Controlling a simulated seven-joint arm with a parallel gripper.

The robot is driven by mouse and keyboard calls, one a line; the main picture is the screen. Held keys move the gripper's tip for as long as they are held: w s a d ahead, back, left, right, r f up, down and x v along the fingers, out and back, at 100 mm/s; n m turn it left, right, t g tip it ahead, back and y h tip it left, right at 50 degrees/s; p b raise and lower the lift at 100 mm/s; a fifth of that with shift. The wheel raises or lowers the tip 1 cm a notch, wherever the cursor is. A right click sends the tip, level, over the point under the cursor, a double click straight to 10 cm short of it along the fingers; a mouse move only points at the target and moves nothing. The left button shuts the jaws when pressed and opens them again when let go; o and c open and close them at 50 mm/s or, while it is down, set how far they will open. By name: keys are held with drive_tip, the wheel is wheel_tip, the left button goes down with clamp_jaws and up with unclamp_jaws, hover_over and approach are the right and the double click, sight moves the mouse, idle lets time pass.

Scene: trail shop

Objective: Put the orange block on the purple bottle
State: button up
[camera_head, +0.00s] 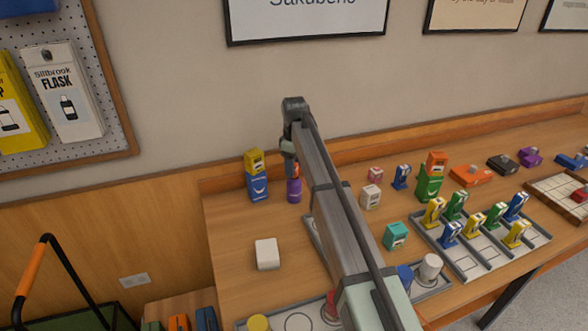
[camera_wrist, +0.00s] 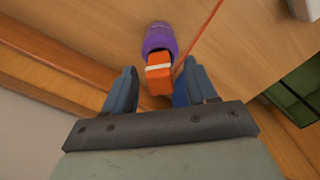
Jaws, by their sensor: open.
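The purple bottle (camera_head: 294,194) stands upright on the wooden table near the wall, below my gripper (camera_head: 291,160). In the wrist view the orange block (camera_wrist: 158,80), with a pale stripe, lies between the two fingers of my gripper (camera_wrist: 160,72). The block overlaps the near end of the purple bottle (camera_wrist: 158,36) and appears to rest on its top. The fingers are open, with a gap visible on the block's left side; on the right the gap is narrow. In the head view the gripper mostly hides the block.
A blue box (camera_head: 258,188) with a yellow block (camera_head: 254,161) on top stands close to the left of the bottle. A white block (camera_head: 267,253) lies nearer on the table. Trays (camera_head: 482,262) with several coloured items fill the right side. The wall (camera_head: 180,90) is close behind.

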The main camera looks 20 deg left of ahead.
wheel_tip(320, 180, up, 11)
drive_tip(key=shift+f, duration=0.2)
